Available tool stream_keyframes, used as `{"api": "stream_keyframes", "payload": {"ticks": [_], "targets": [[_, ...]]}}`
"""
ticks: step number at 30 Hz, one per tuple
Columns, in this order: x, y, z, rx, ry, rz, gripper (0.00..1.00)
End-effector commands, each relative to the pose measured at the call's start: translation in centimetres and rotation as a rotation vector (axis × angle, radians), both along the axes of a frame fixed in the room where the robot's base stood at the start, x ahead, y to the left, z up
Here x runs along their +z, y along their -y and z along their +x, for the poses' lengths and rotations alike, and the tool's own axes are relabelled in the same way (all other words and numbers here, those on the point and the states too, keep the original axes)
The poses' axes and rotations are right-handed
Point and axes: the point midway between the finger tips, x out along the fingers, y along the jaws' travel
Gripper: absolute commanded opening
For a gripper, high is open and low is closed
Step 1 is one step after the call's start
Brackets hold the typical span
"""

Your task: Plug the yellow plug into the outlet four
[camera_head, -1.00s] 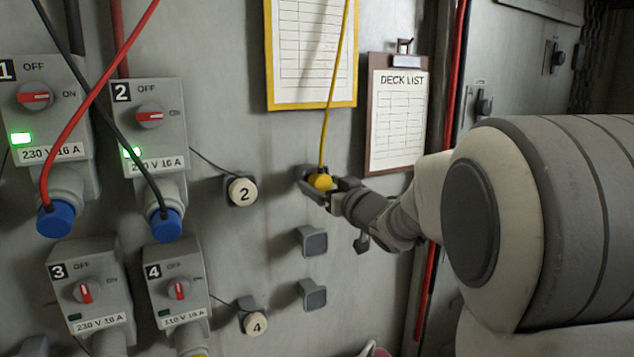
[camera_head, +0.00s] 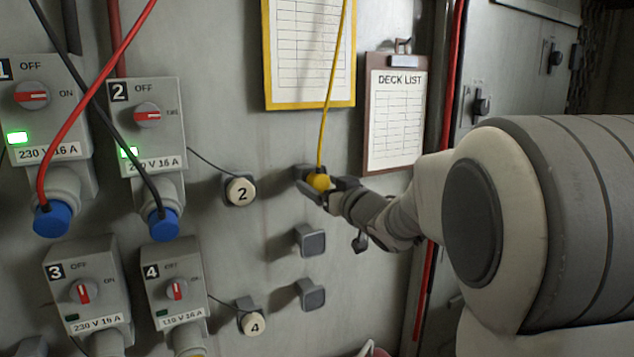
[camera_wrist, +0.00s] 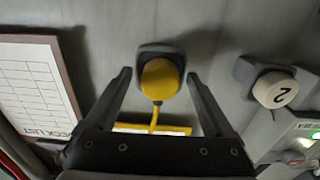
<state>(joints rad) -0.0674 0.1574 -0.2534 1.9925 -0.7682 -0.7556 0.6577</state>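The yellow plug (camera_head: 319,182) sits at a dark holder block on the wall, with its yellow cable running up. In the wrist view the plug (camera_wrist: 159,79) is between the two fingers of my gripper (camera_wrist: 158,76), with a gap on each side. My gripper (camera_head: 313,186) is open around it. Outlet four (camera_head: 176,288) is a grey box at the lower left, its switch knob (camera_head: 177,289) red and white. Its socket at the bottom shows a bit of yellow (camera_head: 194,353) and is cut off by the picture's edge.
Outlets one (camera_head: 48,110) and two (camera_head: 148,120) have blue plugs with red and black cables. Outlet three (camera_head: 84,290) is left of four. White caps two (camera_head: 240,191) and four (camera_head: 251,323) hang on wall holders. Two empty holders (camera_head: 311,242) (camera_head: 311,295) are below my gripper.

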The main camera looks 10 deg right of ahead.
Motion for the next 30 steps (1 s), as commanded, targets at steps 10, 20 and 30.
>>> {"api": "stream_keyframes", "payload": {"ticks": [10, 20, 30], "targets": [[0.01, -0.01, 0.0, 0.0, 0.0, 0.0, 0.32], [0.0, 0.0, 0.0, 0.0, 0.0, 0.0, 0.0], [0.09, 0.29, -0.75, -0.001, 0.002, 0.001, 0.0]]}}
